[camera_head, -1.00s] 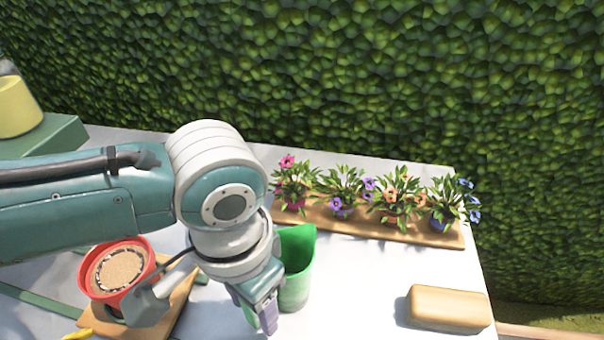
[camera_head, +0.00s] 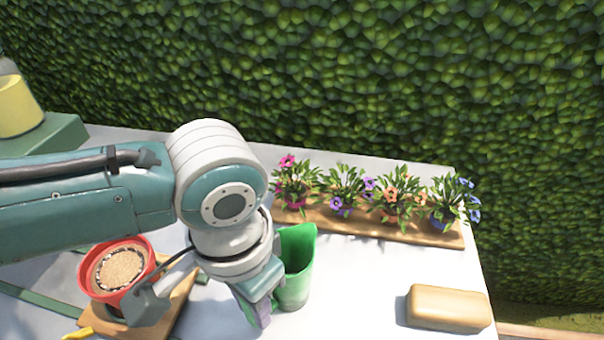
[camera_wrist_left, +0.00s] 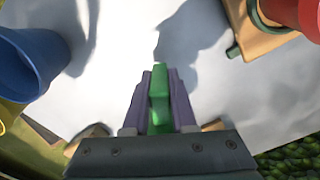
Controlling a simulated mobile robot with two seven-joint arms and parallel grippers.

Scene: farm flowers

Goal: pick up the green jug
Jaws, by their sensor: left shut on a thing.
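The green jug (camera_head: 297,268) stands upright on the white table, just right of my left wrist in the head view. My left gripper (camera_head: 256,313) is at the near-left side of the jug, its purple fingers pointing down. In the left wrist view the fingers (camera_wrist_left: 160,100) are shut on a narrow green part of the jug (camera_wrist_left: 159,82), which looks like its handle. The wrist hides part of the jug's left side in the head view. My right gripper is not in view.
A red pot (camera_head: 118,272) of soil sits on a wooden board left of the jug. Several potted flowers stand on a wooden tray (camera_head: 440,237) behind. A tan block (camera_head: 447,308) lies at right. A blue container (camera_wrist_left: 30,65) shows in the left wrist view.

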